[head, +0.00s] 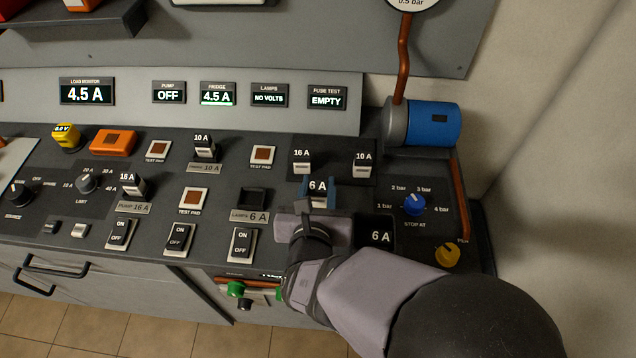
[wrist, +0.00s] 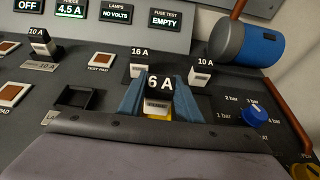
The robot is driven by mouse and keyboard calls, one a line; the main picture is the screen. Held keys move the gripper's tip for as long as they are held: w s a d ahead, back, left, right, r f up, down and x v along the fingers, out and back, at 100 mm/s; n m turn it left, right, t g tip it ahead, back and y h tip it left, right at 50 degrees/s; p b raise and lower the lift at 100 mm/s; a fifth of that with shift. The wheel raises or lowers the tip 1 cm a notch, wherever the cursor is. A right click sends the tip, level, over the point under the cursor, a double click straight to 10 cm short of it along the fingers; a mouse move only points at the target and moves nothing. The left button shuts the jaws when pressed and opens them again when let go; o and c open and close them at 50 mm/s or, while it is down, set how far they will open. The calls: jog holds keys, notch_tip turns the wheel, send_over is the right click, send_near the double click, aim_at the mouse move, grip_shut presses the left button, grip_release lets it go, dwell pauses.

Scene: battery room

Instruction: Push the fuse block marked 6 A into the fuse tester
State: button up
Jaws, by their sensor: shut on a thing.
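The fuse block marked 6 A (head: 318,187) is a black-topped block with a pale lower part. My gripper (head: 318,196) has its blue fingers on both sides of it and is shut on it. In the wrist view the 6 A block (wrist: 159,86) stands between the blue fingers (wrist: 160,98), with a bit of yellow below it. I cannot tell whether the block touches the panel. The fuse test display (head: 326,97) reads EMPTY; it also shows in the wrist view (wrist: 165,20). I cannot make out the tester's socket, which may be hidden by my gripper.
Fuse blocks marked 16 A (head: 302,161) and 10 A (head: 363,164) stand close behind the held block. The lamps socket (head: 253,197), labelled 6 A, is empty. A blue cylinder (head: 432,122) and a blue knob (head: 414,204) are to the right. Switches (head: 242,243) lie left of my wrist.

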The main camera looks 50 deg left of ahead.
jog(key=shift+f+b, duration=0.35)
jog(key=shift+f, duration=0.45)
jog(key=shift+f+b, duration=0.6)
jog(key=shift+b, duration=0.6)
dwell(1.3)
jog(key=o, duration=0.8)
jog(key=shift+p+v, duration=1.85)
jog(key=shift+v, duration=3.7)
